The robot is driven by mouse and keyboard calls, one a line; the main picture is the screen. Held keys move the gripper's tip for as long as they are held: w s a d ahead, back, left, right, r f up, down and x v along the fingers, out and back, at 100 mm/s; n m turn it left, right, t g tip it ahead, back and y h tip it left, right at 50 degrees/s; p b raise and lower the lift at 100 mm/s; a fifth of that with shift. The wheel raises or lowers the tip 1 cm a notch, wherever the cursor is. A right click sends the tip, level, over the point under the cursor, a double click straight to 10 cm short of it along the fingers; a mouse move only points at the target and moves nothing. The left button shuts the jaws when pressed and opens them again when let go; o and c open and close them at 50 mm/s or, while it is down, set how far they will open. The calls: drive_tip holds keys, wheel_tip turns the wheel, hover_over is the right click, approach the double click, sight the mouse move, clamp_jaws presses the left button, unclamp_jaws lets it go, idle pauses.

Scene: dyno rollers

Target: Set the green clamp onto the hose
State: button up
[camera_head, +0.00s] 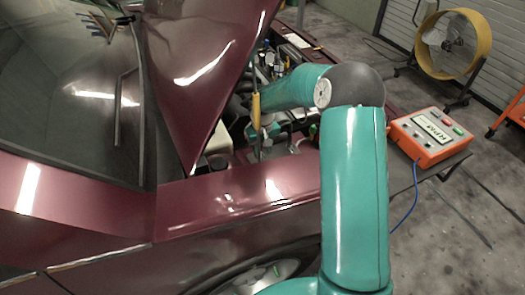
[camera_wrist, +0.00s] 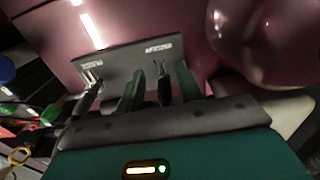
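In the wrist view my gripper (camera_wrist: 160,82) shows two dark green fingers standing apart. A slim dark tool-like part (camera_wrist: 164,88) shows in the gap between them, with space on both sides, and I see no contact. A small green piece (camera_wrist: 52,111) lies left of the fingers, beside a dark slim part; I cannot tell for sure whether it is the green clamp. I cannot make out the hose. In the head view my teal arm reaches into the open engine bay (camera_head: 283,55), and my fingertips are hidden there.
A grey panel with two white labels (camera_wrist: 120,66) stands just beyond the fingers. The raised dark red hood (camera_head: 205,60) and fender (camera_head: 235,195) border the bay. An orange box (camera_head: 425,150) is at right, and a yellow fan (camera_head: 455,45) stands behind on open floor.

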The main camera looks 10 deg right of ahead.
sight(263, 156)
wheel_tip(263, 156, up, 13)
idle(0.3)
drive_tip(key=shift+f, duration=0.1)
idle(0.4)
